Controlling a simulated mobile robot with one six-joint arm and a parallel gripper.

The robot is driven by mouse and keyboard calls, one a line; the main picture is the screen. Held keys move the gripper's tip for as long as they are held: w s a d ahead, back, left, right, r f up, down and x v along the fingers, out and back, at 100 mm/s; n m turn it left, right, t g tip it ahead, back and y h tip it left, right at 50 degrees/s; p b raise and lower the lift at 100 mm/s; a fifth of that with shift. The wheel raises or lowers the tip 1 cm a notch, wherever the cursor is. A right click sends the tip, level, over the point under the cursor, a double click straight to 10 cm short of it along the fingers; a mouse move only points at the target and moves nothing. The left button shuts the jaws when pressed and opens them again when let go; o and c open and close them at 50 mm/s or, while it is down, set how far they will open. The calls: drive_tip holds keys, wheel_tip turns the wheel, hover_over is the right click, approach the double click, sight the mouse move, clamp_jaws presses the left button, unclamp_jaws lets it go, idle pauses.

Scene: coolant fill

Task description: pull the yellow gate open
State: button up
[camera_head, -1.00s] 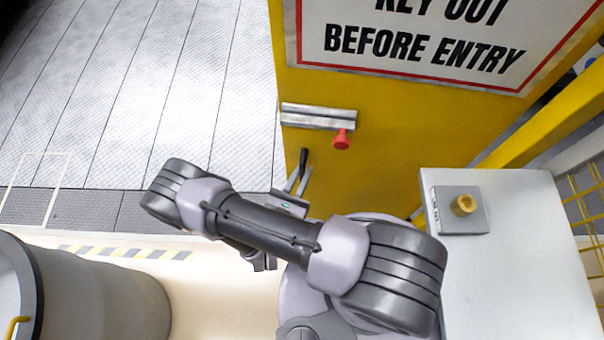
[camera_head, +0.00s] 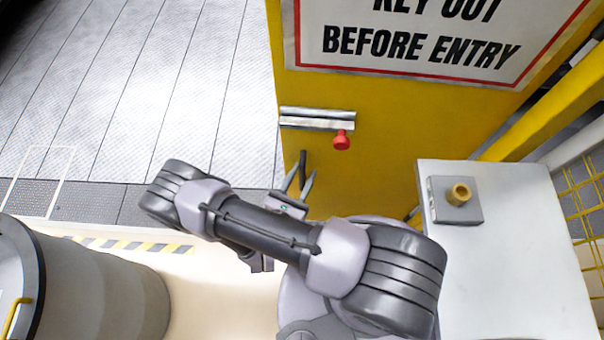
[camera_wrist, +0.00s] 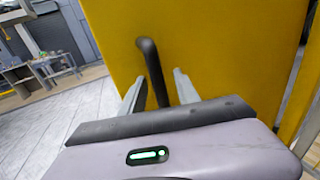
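The yellow gate (camera_head: 400,120) fills the upper right of the head view and most of the wrist view (camera_wrist: 220,50). A black bar handle (camera_head: 302,158) is on its face near the left edge; it stands upright in the wrist view (camera_wrist: 152,68). My gripper (camera_head: 301,180) is open, with one finger on each side of the handle's lower part. In the wrist view the fingers (camera_wrist: 160,90) show gaps to the handle. A silver slide latch (camera_head: 317,118) with a red knob (camera_head: 341,141) is above the handle.
A white cabinet (camera_head: 500,270) with a brass knob on a grey plate (camera_head: 457,198) stands at the right. A grey drum (camera_head: 100,280) is at the lower left. Open floor (camera_head: 130,90) lies left of the gate. A yellow rail (camera_head: 540,115) runs behind the cabinet.

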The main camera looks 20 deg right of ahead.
drive_tip(key=shift+a, duration=0.1)
drive_tip(key=p+v, duration=0.2)
drive_tip(key=v, duration=1.5)
drive_tip(key=shift+s, duration=0.2)
drive_tip(key=shift+r, duration=0.1)
